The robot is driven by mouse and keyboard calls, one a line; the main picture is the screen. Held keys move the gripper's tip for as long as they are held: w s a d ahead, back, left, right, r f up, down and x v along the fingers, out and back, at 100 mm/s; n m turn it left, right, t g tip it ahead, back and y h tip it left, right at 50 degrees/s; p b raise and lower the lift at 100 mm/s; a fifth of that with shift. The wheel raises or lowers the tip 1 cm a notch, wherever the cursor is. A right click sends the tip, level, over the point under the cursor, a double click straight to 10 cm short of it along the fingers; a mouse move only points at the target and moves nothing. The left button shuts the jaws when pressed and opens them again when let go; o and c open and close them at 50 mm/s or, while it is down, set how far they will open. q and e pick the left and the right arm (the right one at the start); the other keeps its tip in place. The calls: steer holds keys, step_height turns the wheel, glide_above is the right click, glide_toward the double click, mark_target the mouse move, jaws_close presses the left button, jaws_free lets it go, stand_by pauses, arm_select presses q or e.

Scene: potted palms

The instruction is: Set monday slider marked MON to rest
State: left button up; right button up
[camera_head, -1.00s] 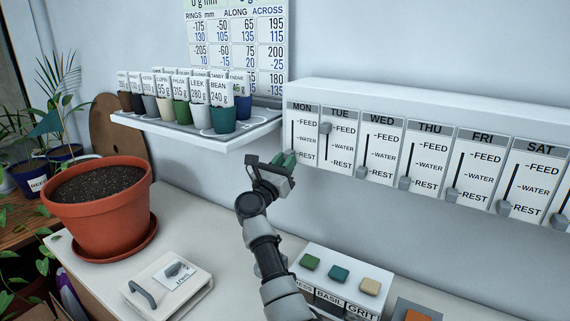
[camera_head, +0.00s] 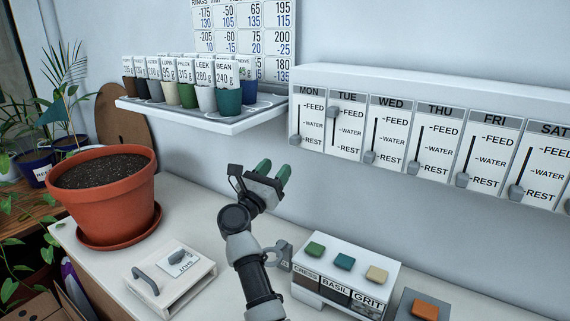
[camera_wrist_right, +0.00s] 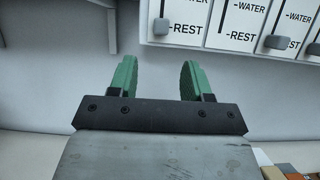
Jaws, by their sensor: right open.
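The MON slider panel (camera_head: 309,122) is at the left end of the white wall board. Its grey knob (camera_head: 295,140) sits at the bottom of its slot, level with REST. The knob also shows beside the word REST in the right wrist view (camera_wrist_right: 161,27). My right gripper (camera_head: 273,172) has green fingers spread apart with nothing between them. It is below and left of the MON panel, clear of the knob. In the right wrist view the open fingers (camera_wrist_right: 158,78) point up toward the board's lower edge. My left gripper is not in view.
The TUE knob (camera_head: 331,112) is near FEED; several other knobs sit low. A shelf (camera_head: 215,122) of seed pots is left of the board. Below are a button box (camera_head: 335,290), a lidded box (camera_head: 168,284) and a large terracotta pot (camera_head: 112,205).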

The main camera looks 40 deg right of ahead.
steer(key=v, duration=0.2)
steer(key=shift+s+a+f+b, duration=0.15)
steer(key=shift+a+b, duration=0.15)
steer(key=shift+a, duration=0.05)
stand_by(0.4)
